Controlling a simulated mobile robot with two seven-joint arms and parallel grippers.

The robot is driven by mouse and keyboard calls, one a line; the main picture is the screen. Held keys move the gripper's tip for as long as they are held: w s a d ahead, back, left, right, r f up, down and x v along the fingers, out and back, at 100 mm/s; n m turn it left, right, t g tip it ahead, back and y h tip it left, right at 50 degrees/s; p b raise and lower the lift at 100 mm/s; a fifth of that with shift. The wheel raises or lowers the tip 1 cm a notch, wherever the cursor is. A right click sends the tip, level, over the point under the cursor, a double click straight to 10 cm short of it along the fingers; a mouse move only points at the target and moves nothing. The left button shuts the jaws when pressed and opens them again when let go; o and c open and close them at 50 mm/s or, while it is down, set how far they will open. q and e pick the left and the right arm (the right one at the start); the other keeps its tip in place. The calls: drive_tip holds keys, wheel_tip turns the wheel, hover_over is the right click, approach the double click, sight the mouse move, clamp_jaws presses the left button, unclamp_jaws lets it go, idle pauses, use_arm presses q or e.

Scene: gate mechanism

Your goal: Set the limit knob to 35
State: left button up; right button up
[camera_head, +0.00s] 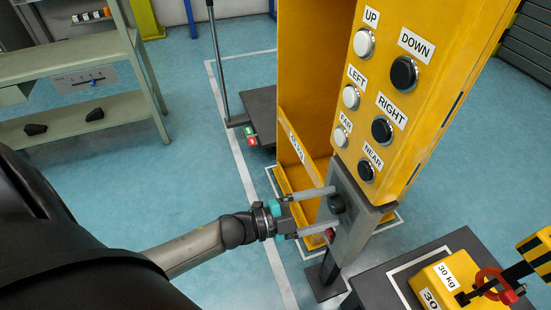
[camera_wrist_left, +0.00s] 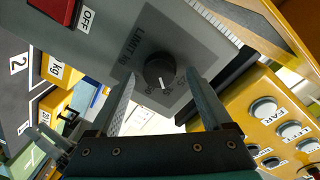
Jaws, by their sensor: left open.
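The limit knob (camera_wrist_left: 159,72) is a black round dial with a white pointer line, on a grey panel marked "LIMIT KG" in the left wrist view. Its scale numbers are partly hidden or too small to read. In the head view the knob (camera_head: 336,203) sits on the grey box (camera_head: 352,222) at the foot of the yellow column. My left gripper (camera_head: 333,207) is open, its two fingers pointing at the panel. In the left wrist view the fingers (camera_wrist_left: 160,92) are on either side of the knob, with visible gaps.
A red switch (camera_wrist_left: 57,10) marked "OFF" is on the same panel. The yellow column (camera_head: 400,100) carries black and white buttons above it. A yellow 30 kg weight (camera_head: 440,285) and a red hook (camera_head: 490,283) are at the lower right. Shelves (camera_head: 75,70) stand at left.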

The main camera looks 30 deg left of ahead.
use_arm(q)
drive_tip(key=p+v, duration=0.3)
drive_tip(key=v, duration=1.1)
drive_tip(key=shift+s+a, duration=0.25)
drive_tip(key=shift+s, duration=0.1)
use_arm(e)
drive_tip(key=s+d+f, duration=0.1)
drive_tip(key=s+f, duration=0.2)
drive_tip(key=f, duration=0.3)
drive_tip(key=shift+s+d+f+g, duration=0.2)
drive_tip(key=shift+f+g, duration=0.1)
drive_tip(key=shift+g, duration=0.1)
use_arm(q)
drive_tip(key=shift+r, duration=0.1)
drive_tip(key=shift+c, duration=0.3)
